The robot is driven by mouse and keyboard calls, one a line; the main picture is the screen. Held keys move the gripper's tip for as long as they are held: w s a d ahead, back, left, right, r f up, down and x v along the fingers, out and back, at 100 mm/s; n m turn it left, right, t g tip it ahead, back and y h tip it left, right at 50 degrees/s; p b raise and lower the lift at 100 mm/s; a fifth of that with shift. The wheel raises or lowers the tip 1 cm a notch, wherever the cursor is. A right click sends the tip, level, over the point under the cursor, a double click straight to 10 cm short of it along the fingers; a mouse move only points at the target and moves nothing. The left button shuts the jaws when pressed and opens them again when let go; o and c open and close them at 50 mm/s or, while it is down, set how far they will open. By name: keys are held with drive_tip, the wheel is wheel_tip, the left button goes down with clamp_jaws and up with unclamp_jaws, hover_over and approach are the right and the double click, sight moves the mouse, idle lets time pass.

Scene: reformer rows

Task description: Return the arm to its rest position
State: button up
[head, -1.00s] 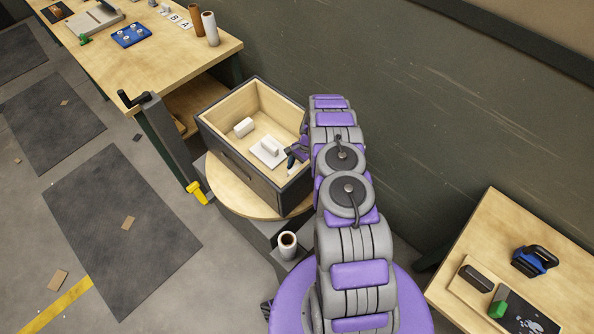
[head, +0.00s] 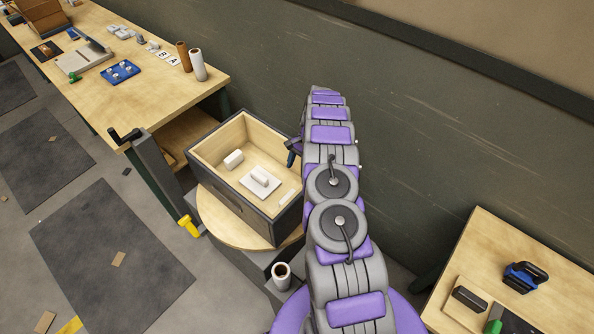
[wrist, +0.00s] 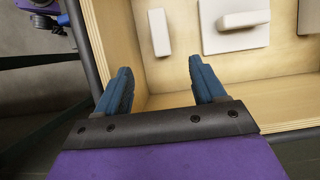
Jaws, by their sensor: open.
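My purple and grey arm reaches up through the middle of the head view. My gripper (wrist: 160,88) shows in the wrist view with its two blue fingers spread and nothing between them. In the head view the gripper is mostly hidden, with one dark finger tip showing near the box's right edge (head: 291,158).
The box (head: 237,208) stands on a round wooden top (head: 215,222) and holds white pieces (head: 260,183). A long workbench (head: 120,98) is at upper left, a smaller table (head: 483,235) at lower right. A wall (head: 440,130) runs behind my arm. A cup (head: 281,274) stands close to my base.

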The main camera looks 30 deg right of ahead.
idle(0.4)
drive_tip(key=s+a+r+n, duration=0.2)
drive_tip(key=s+a+r, duration=0.3)
drive_tip(key=r, duration=0.4)
drive_tip(key=s+a+r+n+h, duration=0.1)
drive_tip(key=s+a+r+n, duration=0.15)
drive_tip(key=a+r, duration=0.6)
drive_tip(key=s+a+r+n, duration=0.3)
drive_tip(key=a+r, duration=0.1)
drive_tip(key=r, duration=0.7)
drive_tip(key=s+a+r+n+h, duration=0.1)
drive_tip(key=s+a+r+n, duration=0.2)
drive_tip(key=s, duration=0.5)
drive_tip(key=s+a+r+n+h, duration=0.15)
drive_tip(key=s+r, duration=0.25)
drive_tip(key=s, duration=0.4)
drive_tip(key=s+n, duration=0.2)
drive_tip(key=s, duration=1.3)
drive_tip(key=shift+s+a+h, duration=0.25)
drive_tip(key=shift+s+h, duration=0.05)
drive_tip(key=shift+h, duration=0.15)
drive_tip(key=shift+r, duration=0.15)
drive_tip(key=shift+c, duration=0.4)
